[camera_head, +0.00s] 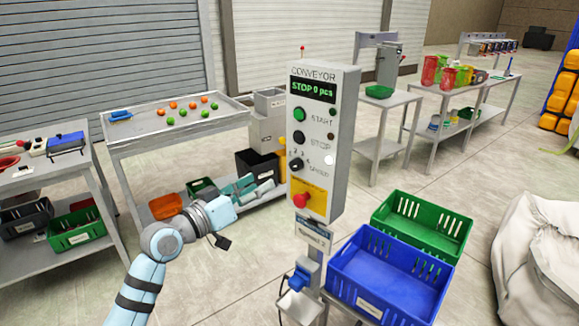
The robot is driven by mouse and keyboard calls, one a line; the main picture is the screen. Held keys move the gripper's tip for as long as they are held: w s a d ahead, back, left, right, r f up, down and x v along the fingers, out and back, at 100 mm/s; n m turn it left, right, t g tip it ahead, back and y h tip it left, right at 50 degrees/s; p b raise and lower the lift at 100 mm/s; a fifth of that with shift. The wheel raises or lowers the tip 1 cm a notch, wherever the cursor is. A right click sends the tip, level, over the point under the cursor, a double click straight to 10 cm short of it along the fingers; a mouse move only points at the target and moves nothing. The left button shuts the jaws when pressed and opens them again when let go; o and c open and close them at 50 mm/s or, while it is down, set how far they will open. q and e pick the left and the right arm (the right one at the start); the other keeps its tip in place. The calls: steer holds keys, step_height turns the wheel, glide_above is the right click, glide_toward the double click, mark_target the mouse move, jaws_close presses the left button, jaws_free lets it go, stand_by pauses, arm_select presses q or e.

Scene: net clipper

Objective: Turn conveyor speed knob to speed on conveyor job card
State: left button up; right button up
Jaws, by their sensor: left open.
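The grey conveyor control box (323,140) stands on a post in the middle. Its display reads "STOP 0 pcs". The black speed knob (296,164) is low on its front, left of the "SPEED" label, with small dial marks around it; its exact setting is too small to read. A white card (315,238), apparently the job card, hangs below the box; its print is too small to read surely. My left gripper (262,188) is open and empty, left of the box and a little below the knob, apart from it. My right gripper is not in view.
On the box are a green start button (299,114), a black stop button (298,138) and a red emergency button (302,201). Blue (390,275) and green (422,226) crates stand at right. A table (170,140) with coloured balls stands behind my left arm.

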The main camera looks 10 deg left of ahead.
mark_target(292, 166)
arm_select(q)
steer(key=x, duration=1.2)
steer(key=shift+w+f, duration=0.1)
steer(key=shift+w, duration=0.05)
jaws_close()
